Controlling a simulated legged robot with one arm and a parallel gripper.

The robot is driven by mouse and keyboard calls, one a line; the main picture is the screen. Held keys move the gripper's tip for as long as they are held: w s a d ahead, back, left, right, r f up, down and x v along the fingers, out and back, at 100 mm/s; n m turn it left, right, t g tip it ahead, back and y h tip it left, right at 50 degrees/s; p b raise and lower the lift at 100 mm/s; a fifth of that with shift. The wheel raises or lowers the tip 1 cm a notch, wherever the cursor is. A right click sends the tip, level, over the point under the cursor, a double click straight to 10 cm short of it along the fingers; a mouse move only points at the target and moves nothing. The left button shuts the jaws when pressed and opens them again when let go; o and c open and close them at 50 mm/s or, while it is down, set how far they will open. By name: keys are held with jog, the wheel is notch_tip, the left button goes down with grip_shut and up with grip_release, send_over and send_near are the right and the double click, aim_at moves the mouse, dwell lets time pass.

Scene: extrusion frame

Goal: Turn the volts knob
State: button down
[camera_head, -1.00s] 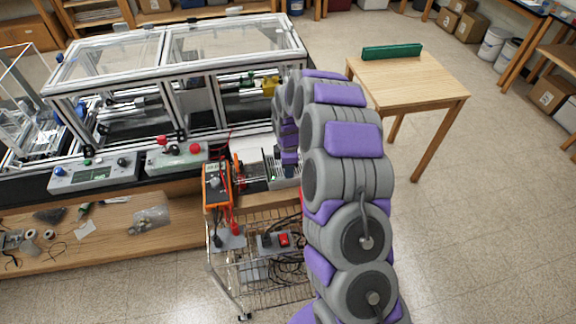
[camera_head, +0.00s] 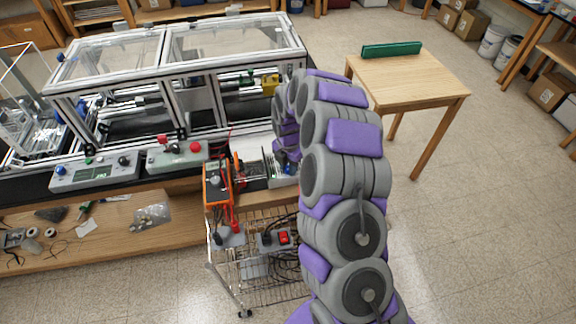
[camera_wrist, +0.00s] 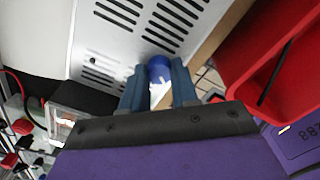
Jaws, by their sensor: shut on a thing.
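A round blue knob (camera_wrist: 159,68) sits by the slotted white metal box (camera_wrist: 125,45) in the wrist view. My gripper (camera_wrist: 158,74) is shut on this knob, with one blue-grey finger on each side of it. The knob's label and pointer are not visible, so I cannot read its setting. In the head view my arm curves down to the instruments on the cart's top; the bend of the arm partly hides the gripper and the white box there.
An orange instrument (camera_head: 216,190) stands left of my arm's end, on a wire cart (camera_head: 262,285). A bench with a framed machine (camera_head: 170,70) and control boxes (camera_head: 95,174) is at left. A wooden table (camera_head: 410,80) stands at right. A red tray-like part (camera_wrist: 275,75) is beside the gripper.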

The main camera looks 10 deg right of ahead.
jog(key=shift+w+r+n, duration=0.15)
jog(key=shift+w+n, duration=0.1)
jog(key=shift+n, duration=0.15)
jog(key=c, duration=1)
grip_release()
jog(key=shift+o, duration=0.7)
jog(key=shift+s, duration=0.1)
notch_tip(320, 180, up, 17)
jog(key=shift+p, duration=0.3)
